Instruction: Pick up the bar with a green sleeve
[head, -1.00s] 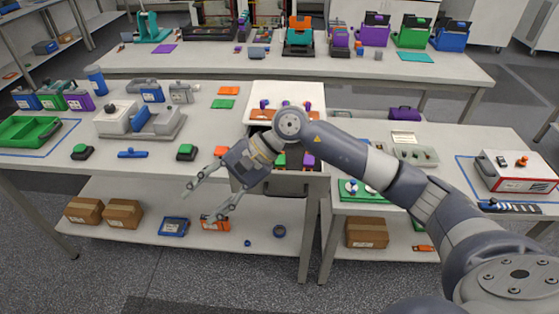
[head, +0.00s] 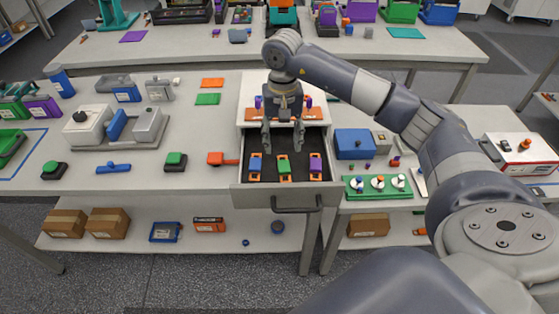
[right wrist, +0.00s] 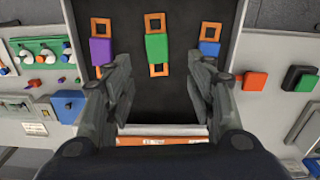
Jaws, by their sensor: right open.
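The bar with a green sleeve (head: 284,166) lies in an open drawer (head: 240,197), with orange ends showing beyond the sleeve. It is the middle one of three bars, between a blue-sleeved bar (head: 255,166) and a purple-sleeved bar (head: 316,166). My right gripper (head: 283,138) points down over the back part of the drawer, open and empty. In the right wrist view the green-sleeved bar (right wrist: 157,47) shows beyond the gap between the open fingers (right wrist: 161,68), roughly centred, and apart from them. My left gripper is not in view.
The drawer's front handle (head: 297,205) faces me. A green board with several knobs (head: 377,185) and a blue box (head: 354,144) stand right of the drawer. An orange block (head: 215,158) and a green-topped block (head: 175,161) lie on the bench to its left.

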